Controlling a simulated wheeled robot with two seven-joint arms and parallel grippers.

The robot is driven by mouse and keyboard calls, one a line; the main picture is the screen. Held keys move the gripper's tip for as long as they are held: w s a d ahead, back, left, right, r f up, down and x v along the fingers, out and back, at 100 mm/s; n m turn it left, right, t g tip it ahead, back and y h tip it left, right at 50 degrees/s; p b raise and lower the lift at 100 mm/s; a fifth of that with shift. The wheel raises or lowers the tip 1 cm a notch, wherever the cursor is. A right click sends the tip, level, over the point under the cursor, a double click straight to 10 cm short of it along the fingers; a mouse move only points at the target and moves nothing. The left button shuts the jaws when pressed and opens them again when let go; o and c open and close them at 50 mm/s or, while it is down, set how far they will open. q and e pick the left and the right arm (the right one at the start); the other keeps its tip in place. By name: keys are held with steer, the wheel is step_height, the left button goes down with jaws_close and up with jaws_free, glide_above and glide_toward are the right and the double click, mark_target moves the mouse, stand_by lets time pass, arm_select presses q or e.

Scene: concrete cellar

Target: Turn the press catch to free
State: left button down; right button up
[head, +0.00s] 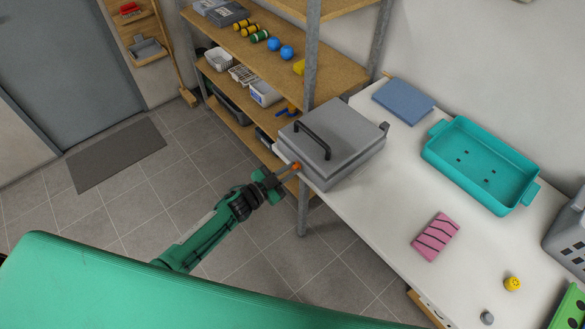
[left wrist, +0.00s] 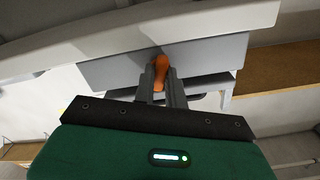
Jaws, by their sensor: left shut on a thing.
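The grey press (head: 333,140) stands at the left end of the white table, its lid down, with a dark bar handle (head: 312,140) on top. An orange catch (head: 297,166) sits on its front side. My left gripper (head: 287,172) reaches the catch from the lower left. In the left wrist view the fingers (left wrist: 161,85) are shut on the orange catch (left wrist: 160,62), whose rounded end shows beyond the fingertips against the grey press wall (left wrist: 120,68). The fingers hide part of the catch. My right gripper is not in view.
The white table (head: 385,185) also holds a blue cloth or board (head: 403,101), a teal tray (head: 482,165), a pink striped cloth (head: 436,236) and a yellow round thing (head: 512,284). A loaded wooden shelf (head: 270,62) stands behind the press.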

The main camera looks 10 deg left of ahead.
arm_select(q)
steer(key=shift+n+p, duration=0.65)
steer(key=shift+n, duration=0.05)
steer(key=n+p, duration=0.1)
steer(key=n, duration=0.1)
steer(key=shift+n, duration=0.3)
steer(key=c, duration=1.7)
jaws_free()
steer(key=shift+f, duration=0.1)
steer(key=shift+c, duration=0.2)
steer(key=o, duration=0.4)
